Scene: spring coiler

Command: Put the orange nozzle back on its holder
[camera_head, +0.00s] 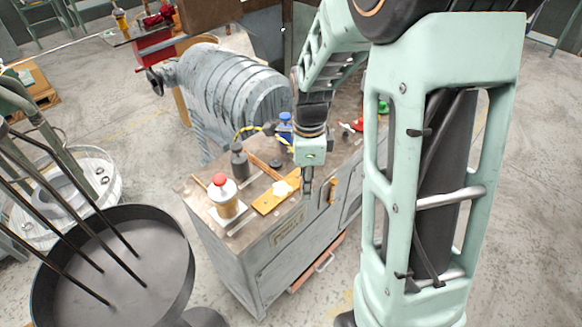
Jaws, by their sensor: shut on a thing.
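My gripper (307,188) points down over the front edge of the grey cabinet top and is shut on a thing. A small orange piece (333,190), which looks like the nozzle, shows just right of the fingertips. The contact between fingers and nozzle is too small to make out. A flat yellow-orange piece (267,203) with a pale patch lies on the cabinet top left of the gripper. I cannot tell whether it is the nozzle's holder.
The cabinet top (245,228) also bears a red-capped bottle (224,194) on a pale tray, a dark grey bottle (239,160) and a blue bottle (285,128). A grey ribbed machine (220,90) stands behind. A round dark basin (120,270) stands at front left.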

